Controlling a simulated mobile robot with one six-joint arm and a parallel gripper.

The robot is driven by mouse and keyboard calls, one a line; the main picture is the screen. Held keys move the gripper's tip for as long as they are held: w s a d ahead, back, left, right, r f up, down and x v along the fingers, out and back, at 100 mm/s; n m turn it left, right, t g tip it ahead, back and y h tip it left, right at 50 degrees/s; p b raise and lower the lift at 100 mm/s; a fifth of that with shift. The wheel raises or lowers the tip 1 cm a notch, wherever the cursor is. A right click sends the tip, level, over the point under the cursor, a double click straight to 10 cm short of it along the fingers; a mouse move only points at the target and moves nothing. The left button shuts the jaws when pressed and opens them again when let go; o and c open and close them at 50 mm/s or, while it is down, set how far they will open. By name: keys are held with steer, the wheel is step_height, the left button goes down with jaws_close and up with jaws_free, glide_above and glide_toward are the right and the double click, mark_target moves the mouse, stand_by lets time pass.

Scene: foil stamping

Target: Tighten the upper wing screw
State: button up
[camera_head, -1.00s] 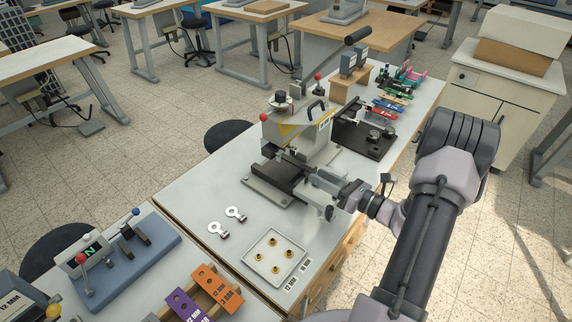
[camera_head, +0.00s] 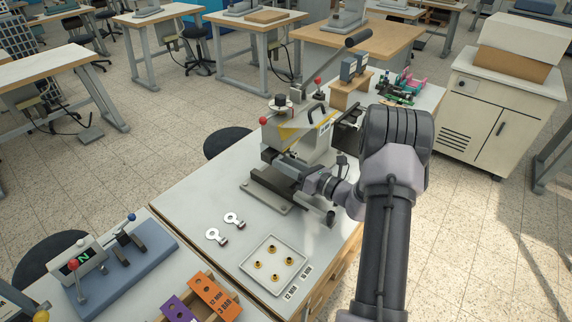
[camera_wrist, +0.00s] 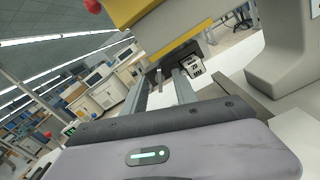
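The stamping press (camera_head: 303,133) stands on the near bench, with a yellow-edged pale body and a black-gripped lever. My gripper (camera_head: 272,162) reaches in from the right, at the press head above the dark lower bed (camera_head: 272,186). In the wrist view my gripper (camera_wrist: 163,88) shows two grey fingers with a gap between them, just below the yellow edge of the head. A small dark part lies near the fingertips; I cannot tell whether it is the upper wing screw or whether the fingers touch it. The wing screw is not clearly visible in the head view.
A block marked with black lettering (camera_wrist: 193,66) sits beyond the fingers. A white tray (camera_head: 252,274) with several brass pieces and two key-like metal tags (camera_head: 233,219) lie in front of the press.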

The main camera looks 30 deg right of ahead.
jaws_close()
steer(key=shift+p, duration=0.3)
steer(key=m+p, duration=0.8)
steer(key=m, duration=0.3)
steer(key=shift+m, duration=0.4)
steer(key=shift+m+p, duration=0.3)
steer(key=shift+p, duration=0.05)
steer(key=shift+o, duration=0.6)
jaws_free()
